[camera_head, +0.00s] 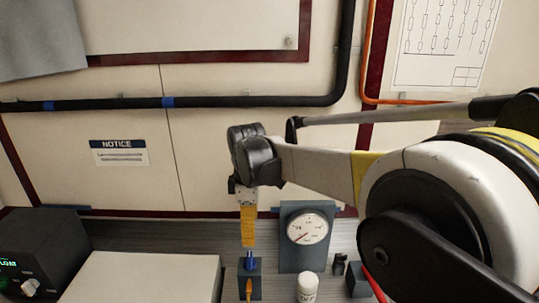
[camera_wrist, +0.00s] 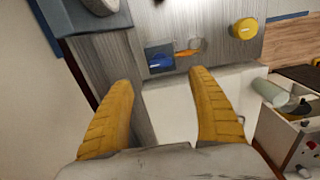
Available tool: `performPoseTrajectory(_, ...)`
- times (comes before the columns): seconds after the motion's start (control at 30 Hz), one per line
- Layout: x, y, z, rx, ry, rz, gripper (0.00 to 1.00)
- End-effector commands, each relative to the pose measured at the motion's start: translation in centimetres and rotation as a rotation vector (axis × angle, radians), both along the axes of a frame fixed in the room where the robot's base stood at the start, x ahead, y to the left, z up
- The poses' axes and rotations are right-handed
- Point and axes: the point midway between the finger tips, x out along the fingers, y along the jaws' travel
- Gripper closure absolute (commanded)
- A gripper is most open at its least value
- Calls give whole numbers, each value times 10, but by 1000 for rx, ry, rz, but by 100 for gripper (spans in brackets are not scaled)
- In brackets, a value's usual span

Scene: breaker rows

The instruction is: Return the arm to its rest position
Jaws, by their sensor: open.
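My gripper (camera_head: 249,240) hangs fingers down at the end of the arm, near the middle of the head view. Its yellow fingers line up just above a small dark block with a blue part (camera_head: 249,262) and an orange piece; whether they touch cannot be told from there. In the wrist view my gripper (camera_wrist: 160,78) has its two yellow fingers spread wide with nothing between them. The blue part (camera_wrist: 160,60) and the orange piece (camera_wrist: 187,52) lie beyond the fingertips. The arm reaches in from the right.
A dial gauge (camera_head: 307,229) stands right of my gripper, with a white bottle (camera_head: 307,289) in front. A black device with a green display (camera_head: 38,255) and a pale box (camera_head: 150,280) are at left. A black pipe (camera_head: 240,101) runs along the wall.

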Motion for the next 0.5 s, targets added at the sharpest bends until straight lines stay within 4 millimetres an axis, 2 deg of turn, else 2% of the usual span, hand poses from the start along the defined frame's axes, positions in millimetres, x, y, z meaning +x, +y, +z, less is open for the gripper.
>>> performPoseTrajectory(0.17,-20,-55,19,43,-74,-230,32)
performPoseTrajectory(0.27,-41,-94,28,85,-133,-416,32)
performPoseTrajectory(0.37,-65,-131,32,132,-191,-599,32)
performPoseTrajectory(0.5,-104,-177,27,207,-267,-853,32)
